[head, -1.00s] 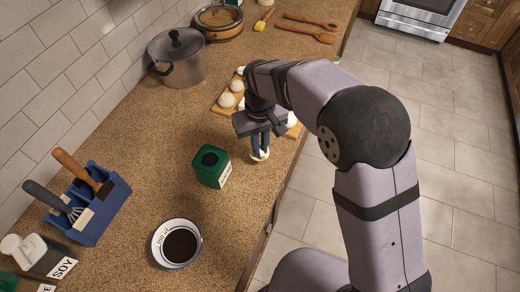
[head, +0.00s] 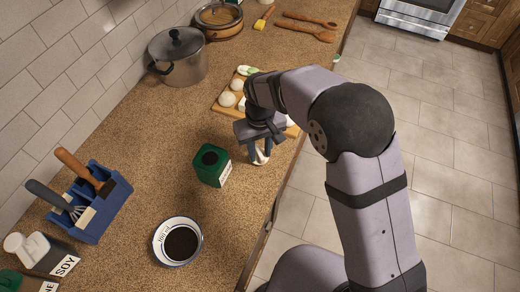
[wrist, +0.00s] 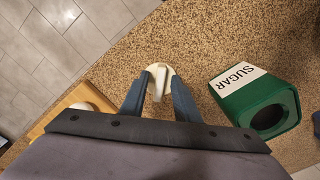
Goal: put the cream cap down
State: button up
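The cream cap (wrist: 158,72) is a round disc with an upright ridge across its middle. It sits on the speckled counter, and it also shows in the head view (head: 261,158), partly hidden by my fingers. My gripper (wrist: 159,92) is open, with one blue-grey finger on each side of the ridge and a visible gap to it. In the head view my gripper (head: 260,152) points down over the cap, fingers spread. The green sugar canister (head: 212,165) stands just left of the cap, with a dark round opening on top; its SUGAR label shows in the wrist view (wrist: 236,79).
A wooden board (head: 221,107) with white round items lies behind my gripper. A bowl of dark liquid (head: 181,244), a blue utensil holder (head: 92,222) and a pot (head: 178,62) stand to the left. The counter's edge is close on the right.

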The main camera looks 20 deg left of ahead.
aim_at(260, 154)
notch_tip(260, 154, up, 12)
jog(key=b, duration=0.2)
jog(key=shift+r, duration=0.2)
dwell(0.3)
jog(key=w+d+f+m, duration=0.2)
jog(key=d+m, duration=0.1)
jog(key=d, duration=0.8)
jog(key=s+d+f+m, duration=0.3)
jog(key=s+d, duration=0.3)
jog(key=d, duration=0.5)
jog(key=s+d+f+m, duration=0.3)
jog(key=s+d+f, duration=0.1)
jog(key=d, duration=0.7)
jog(key=shift+s+d, duration=0.35)
jog(key=shift+s, duration=0.5)
jog(key=shift+b, duration=0.3)
